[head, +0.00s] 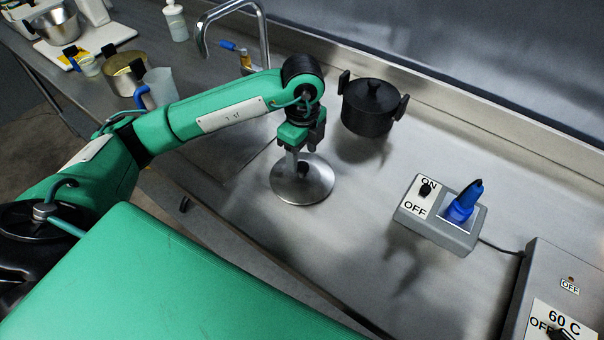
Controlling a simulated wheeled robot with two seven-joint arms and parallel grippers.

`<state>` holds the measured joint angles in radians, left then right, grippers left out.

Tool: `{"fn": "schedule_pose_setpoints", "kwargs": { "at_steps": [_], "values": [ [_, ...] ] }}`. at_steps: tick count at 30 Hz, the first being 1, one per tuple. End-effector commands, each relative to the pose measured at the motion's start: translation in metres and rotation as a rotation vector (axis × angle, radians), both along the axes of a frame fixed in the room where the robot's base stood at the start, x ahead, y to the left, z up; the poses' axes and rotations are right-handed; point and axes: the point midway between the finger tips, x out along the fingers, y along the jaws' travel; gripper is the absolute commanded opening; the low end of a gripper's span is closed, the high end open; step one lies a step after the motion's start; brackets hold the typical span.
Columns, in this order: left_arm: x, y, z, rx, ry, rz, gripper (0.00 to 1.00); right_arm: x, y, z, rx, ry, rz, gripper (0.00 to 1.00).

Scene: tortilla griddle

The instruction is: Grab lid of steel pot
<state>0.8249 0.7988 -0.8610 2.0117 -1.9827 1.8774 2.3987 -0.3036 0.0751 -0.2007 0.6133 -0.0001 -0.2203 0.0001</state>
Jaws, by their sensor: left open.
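A round steel lid (303,189) with a small dark knob (302,168) lies, as far as I can see, flat on the metal counter in the middle of the view. My left gripper (303,163) points down over the lid, with its open fingers at the knob. The fingers partly hide the knob, and I cannot tell whether they touch it. A steel pot (52,24) stands at the far upper left, away from the lid. My right gripper is not in view.
A black lidded pot (368,112) stands close behind and right of the lid. A switch box (432,232) and a control box (560,290) are at right. Counter right of the lid is clear.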

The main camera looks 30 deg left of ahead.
Motion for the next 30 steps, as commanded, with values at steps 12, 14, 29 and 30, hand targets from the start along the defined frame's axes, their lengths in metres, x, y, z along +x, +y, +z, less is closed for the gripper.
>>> {"fn": "schedule_pose_setpoints", "kwargs": {
  "at_steps": [12, 14, 29, 30],
  "values": [
    [0.004, 0.004, -0.047, -0.001, 0.003, -0.001, 0.57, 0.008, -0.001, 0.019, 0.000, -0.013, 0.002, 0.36],
    [0.003, 0.004, -0.052, 0.000, 0.003, -0.001, 0.57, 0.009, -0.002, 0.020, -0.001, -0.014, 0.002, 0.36],
    [0.004, 0.003, -0.056, -0.001, 0.000, -0.002, 0.11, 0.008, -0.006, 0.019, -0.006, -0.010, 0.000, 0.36],
    [0.004, 0.003, -0.056, -0.001, 0.000, -0.002, 0.06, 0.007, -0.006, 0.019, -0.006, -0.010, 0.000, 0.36]
  ]
}}
